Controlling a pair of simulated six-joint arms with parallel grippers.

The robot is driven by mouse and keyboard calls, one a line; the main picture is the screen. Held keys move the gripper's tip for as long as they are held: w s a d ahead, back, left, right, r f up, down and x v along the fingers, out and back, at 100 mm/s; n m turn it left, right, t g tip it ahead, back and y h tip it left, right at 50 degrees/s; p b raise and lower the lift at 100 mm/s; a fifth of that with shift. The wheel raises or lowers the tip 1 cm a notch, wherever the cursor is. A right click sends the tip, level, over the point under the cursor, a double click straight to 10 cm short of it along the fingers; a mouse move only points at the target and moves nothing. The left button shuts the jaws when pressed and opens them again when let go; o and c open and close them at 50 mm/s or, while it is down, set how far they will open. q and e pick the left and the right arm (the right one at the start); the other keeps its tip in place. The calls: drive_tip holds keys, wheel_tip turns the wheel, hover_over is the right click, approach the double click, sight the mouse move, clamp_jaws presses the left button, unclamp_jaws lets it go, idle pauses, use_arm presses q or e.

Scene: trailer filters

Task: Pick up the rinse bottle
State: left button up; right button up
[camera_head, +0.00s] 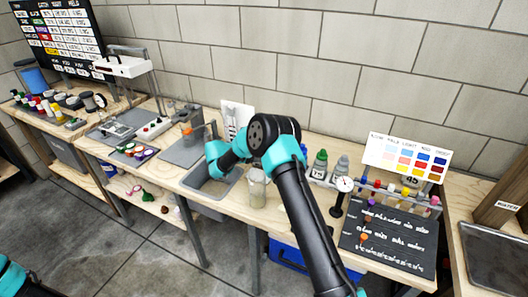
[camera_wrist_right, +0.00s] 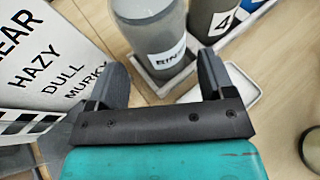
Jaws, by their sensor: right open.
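The rinse bottle (camera_wrist_right: 158,22) is a grey, translucent cylinder with a white label, partly reading "RIN", in the right wrist view. It stands in a shallow white tray (camera_wrist_right: 186,72), and its top is cut off by the frame's upper edge. My right gripper (camera_wrist_right: 165,78) is open and empty, its two fingers apart, with the bottle just beyond them and centred between them. In the head view my right arm blocks the middle of the bench, and I cannot make out the rinse bottle or the right fingers there. My left gripper is out of view.
A dark bottle marked 4 (camera_wrist_right: 213,18) stands close right of the rinse bottle. A card reading "HAZY, DULL, MURKY" (camera_wrist_right: 40,60) stands at left. In the head view, a clear jar (camera_head: 257,190), a green-capped bottle (camera_head: 319,165) and a chalkboard (camera_head: 390,235) surround my right arm.

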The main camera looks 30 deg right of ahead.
drive_tip(key=shift+d, duration=0.15)
drive_tip(key=shift+x, duration=2.55)
drive_tip(key=shift+c, duration=0.3)
drive_tip(key=c, duration=0.8)
drive_tip(key=shift+r, duration=0.1)
drive_tip(key=shift+c, duration=0.2)
wheel_tip(320, 180, up, 28)
